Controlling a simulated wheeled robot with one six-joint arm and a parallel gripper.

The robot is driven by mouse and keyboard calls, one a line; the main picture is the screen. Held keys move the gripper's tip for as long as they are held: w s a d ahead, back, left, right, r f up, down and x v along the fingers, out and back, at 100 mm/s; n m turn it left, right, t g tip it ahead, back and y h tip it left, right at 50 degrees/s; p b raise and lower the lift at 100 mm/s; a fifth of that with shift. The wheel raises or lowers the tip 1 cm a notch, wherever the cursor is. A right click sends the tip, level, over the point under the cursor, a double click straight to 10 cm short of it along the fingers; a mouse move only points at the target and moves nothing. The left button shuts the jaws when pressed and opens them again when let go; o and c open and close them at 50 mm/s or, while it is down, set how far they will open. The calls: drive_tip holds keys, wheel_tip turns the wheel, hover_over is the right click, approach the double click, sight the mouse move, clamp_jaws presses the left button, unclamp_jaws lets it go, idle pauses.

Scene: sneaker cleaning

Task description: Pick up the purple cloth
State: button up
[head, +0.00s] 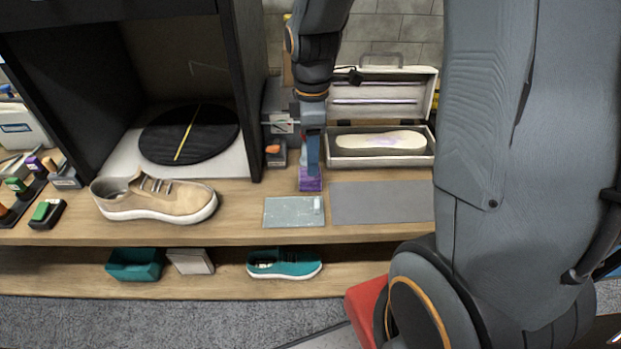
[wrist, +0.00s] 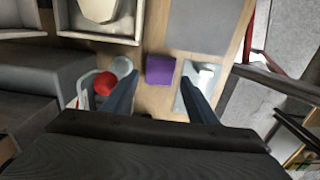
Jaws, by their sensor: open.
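The purple cloth (head: 310,184) lies on the wooden table, left of the grey mat, in the head view. In the wrist view the purple cloth (wrist: 160,70) shows as a small flat square ahead of and between the fingers. My gripper (head: 311,165) is above the cloth and hides part of it in the head view. The cloth appears to rest on the table, not held.
A pale tray (head: 290,212) and a grey mat (head: 380,203) lie near the cloth. An open case (head: 336,158) with an insole stands behind. A small container with a red item (wrist: 104,84) sits close to one finger. A tan sneaker (head: 155,200) stands at left.

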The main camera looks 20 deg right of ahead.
drive_tip(key=shift+a+f+p, duration=0.15)
drive_tip(key=shift+f+p, duration=0.2)
drive_tip(key=shift+f, duration=1.25)
drive_tip(key=shift+a+f+p, duration=0.1)
drive_tip(key=shift+f+p, duration=0.25)
drive_tip(key=shift+f, duration=1.2)
drive_tip(key=c, duration=0.7)
drive_tip(key=shift+s, duration=0.1)
drive_tip(key=shift+r, duration=0.1)
wheel_tip(320, 180, up, 10)
drive_tip(key=b, duration=0.1)
